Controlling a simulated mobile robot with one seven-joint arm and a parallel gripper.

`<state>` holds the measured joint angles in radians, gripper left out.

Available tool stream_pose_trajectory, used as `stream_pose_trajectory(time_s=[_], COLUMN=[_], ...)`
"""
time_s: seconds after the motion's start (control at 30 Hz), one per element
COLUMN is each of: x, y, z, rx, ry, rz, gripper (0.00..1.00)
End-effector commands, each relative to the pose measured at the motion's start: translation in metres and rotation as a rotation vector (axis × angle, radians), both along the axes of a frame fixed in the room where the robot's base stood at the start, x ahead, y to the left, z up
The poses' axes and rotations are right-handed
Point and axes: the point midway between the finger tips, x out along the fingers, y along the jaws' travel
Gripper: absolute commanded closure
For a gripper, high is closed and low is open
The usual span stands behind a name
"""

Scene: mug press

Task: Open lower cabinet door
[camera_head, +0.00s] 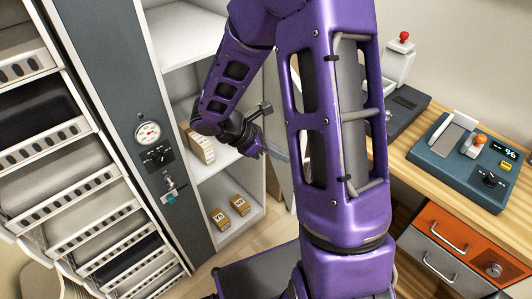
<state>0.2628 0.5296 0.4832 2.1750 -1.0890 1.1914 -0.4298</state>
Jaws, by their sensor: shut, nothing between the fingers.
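The white cabinet stands left of centre, and its lower compartment (222,185) is open to view, with boxes inside. A pale upright panel (283,182) at its right side looks like the lower door, swung outward; my purple arm hides much of it. My gripper (258,150) is shut and empty, in front of the lower compartment near this panel's inner side. I cannot tell whether it touches the panel. The handle cannot be made out.
Small brown boxes (239,205) sit on the cabinet floor, and more boxes (198,145) on the shelf above. A grey column with a gauge (147,133) and a slatted rack (88,180) stand left. A wooden desk (415,160) with a control box (465,160) and drawers (447,235) stands right.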

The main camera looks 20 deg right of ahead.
Motion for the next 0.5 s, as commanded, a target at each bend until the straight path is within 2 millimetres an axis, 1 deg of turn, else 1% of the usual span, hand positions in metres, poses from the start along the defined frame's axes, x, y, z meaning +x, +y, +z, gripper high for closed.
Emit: stream_pose_trajectory(time_s=[0.03, 0.13, 0.5], x=[-0.0007, -0.0015, -0.0015], y=[-0.0045, -0.0094, -0.0114], z=[0.0003, 0.0003, 0.0003], rx=[0.000, 0.000, 0.000], ry=[0.000, 0.000, 0.000], rz=[0.000, 0.000, 0.003], gripper=[1.00, 1.00, 1.00])
